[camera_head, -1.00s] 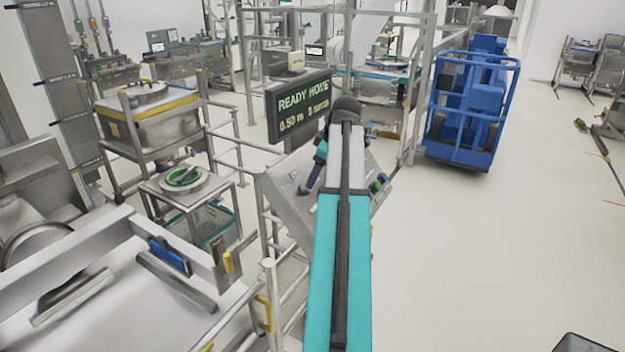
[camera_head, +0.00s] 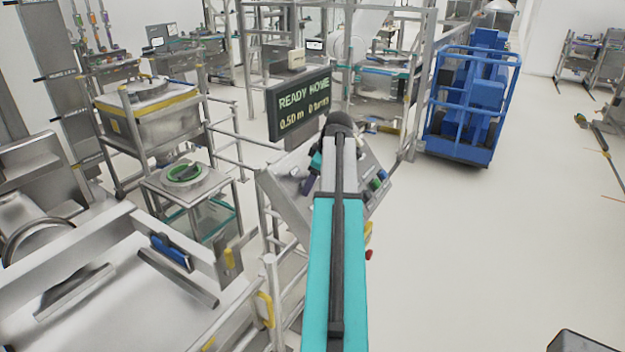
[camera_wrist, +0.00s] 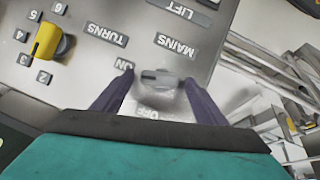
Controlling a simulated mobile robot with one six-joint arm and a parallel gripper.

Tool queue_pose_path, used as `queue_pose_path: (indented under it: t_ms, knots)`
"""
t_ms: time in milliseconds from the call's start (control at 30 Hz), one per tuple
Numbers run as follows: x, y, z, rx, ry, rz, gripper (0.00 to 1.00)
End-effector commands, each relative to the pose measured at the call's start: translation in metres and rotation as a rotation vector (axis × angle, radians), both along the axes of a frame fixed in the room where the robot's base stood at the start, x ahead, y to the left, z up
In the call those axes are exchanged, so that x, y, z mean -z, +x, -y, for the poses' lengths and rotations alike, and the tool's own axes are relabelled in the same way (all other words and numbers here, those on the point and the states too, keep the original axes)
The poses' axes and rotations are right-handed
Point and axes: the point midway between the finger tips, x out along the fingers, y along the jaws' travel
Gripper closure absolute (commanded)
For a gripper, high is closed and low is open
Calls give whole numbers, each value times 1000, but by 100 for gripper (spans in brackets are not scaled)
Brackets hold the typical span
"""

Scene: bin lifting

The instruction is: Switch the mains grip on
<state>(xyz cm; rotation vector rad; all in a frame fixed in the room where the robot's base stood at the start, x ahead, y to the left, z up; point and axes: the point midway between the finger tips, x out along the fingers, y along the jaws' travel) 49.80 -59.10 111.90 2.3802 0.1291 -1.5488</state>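The mains grip (camera_wrist: 168,78) is a small grey turning handle on the grey control panel (camera_wrist: 85,75), upside down in the wrist view beside the word MAINS. It lies roughly across the picture, with its darker end towards the ON label (camera_wrist: 122,64); the OFF label (camera_wrist: 147,113) is below and partly covered. My gripper (camera_wrist: 160,82) is open, its two purple fingers on either side of the grip, with gaps showing. In the head view the panel (camera_head: 285,195) stands ahead and my arm hides the mains grip and most of the gripper.
A yellow turns knob (camera_wrist: 47,42) with numbers sits left of the grip in the wrist view. A display (camera_head: 302,105) reading READY HOME stands behind the panel. Metal railings (camera_head: 272,290) are at left. A blue wheeled frame (camera_head: 470,110) is at right, with open floor before it.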

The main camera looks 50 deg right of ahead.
Motion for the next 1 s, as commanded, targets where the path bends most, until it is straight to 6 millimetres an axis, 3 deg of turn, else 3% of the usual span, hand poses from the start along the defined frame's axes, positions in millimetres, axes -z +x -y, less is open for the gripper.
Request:
queue_pose_path:
  t_ms: [33,233,1000]
  knots:
    - [0,0,0,0,0,0,43]
    - [0,0,0,0,0,0,74]
    - [0,0,4,180,214,-15,74]
